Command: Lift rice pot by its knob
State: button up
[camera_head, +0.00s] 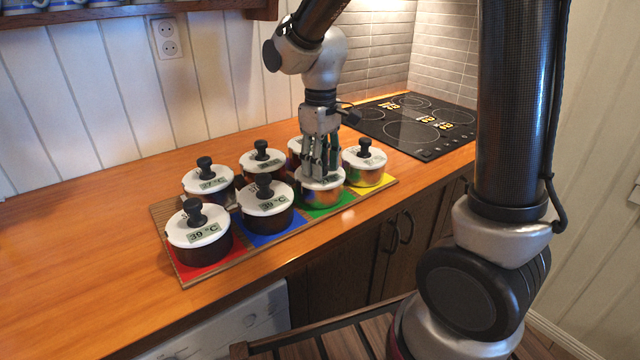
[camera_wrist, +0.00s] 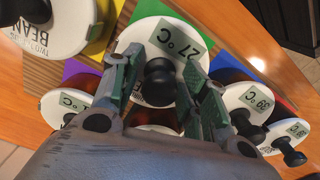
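A pot with a white lid (camera_head: 335,183) and a metallic body stands on the green square, under my gripper (camera_head: 320,170). In the wrist view its lid (camera_wrist: 135,35) carries a 27 °C display and a black knob (camera_wrist: 158,84). My gripper (camera_wrist: 163,75) is open, with a green-padded finger on each side of the knob; I cannot tell whether they touch it. The name on this lid is mostly hidden, so I cannot confirm that it is the rice pot.
A lidded pot on the yellow square (camera_head: 365,158) stands close on the right; its lid reads BEAN (camera_wrist: 50,22) in the wrist view. A 39 °C pot on blue (camera_head: 265,205), another on red (camera_head: 198,232) and several behind crowd the board. A cooktop (camera_head: 412,125) lies beyond.

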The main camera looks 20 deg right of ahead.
grip_shut()
jog(key=shift+r, duration=0.15)
